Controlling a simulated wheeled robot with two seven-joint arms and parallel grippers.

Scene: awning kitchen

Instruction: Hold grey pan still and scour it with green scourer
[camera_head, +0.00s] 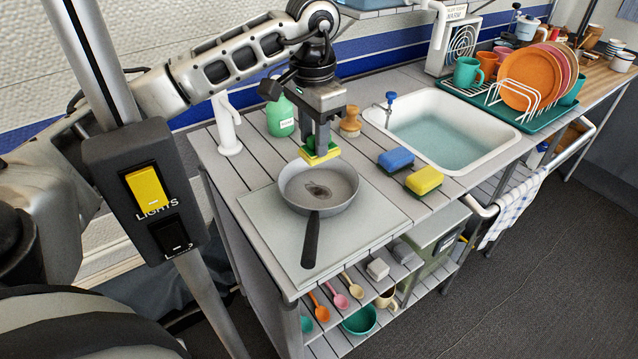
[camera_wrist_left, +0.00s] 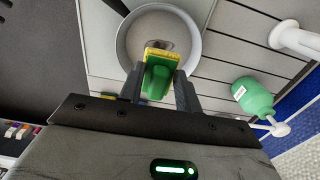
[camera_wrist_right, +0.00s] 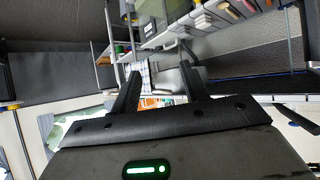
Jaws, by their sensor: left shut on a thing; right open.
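The grey pan (camera_head: 340,201) sits on a pale board on the counter, its black handle (camera_head: 311,240) pointing to the front. A dark stain (camera_head: 317,189) shows on its inside bottom. My left gripper (camera_head: 321,140) is shut on the green scourer (camera_head: 318,150), which has a yellow pad underneath, and holds it above the pan's back rim. In the left wrist view the scourer (camera_wrist_left: 157,78) is between the fingers, with the pan (camera_wrist_left: 133,42) beyond it. My right gripper (camera_wrist_right: 160,88) is open and empty, away from the pan; it is out of the head view.
A blue sponge (camera_head: 396,159) and a yellow-green sponge (camera_head: 424,180) lie right of the pan, before the sink (camera_head: 479,115). A green soap bottle (camera_head: 281,117), a wooden brush (camera_head: 350,122) and a white dispenser (camera_head: 227,127) stand behind. A light switch post (camera_head: 142,190) is at left.

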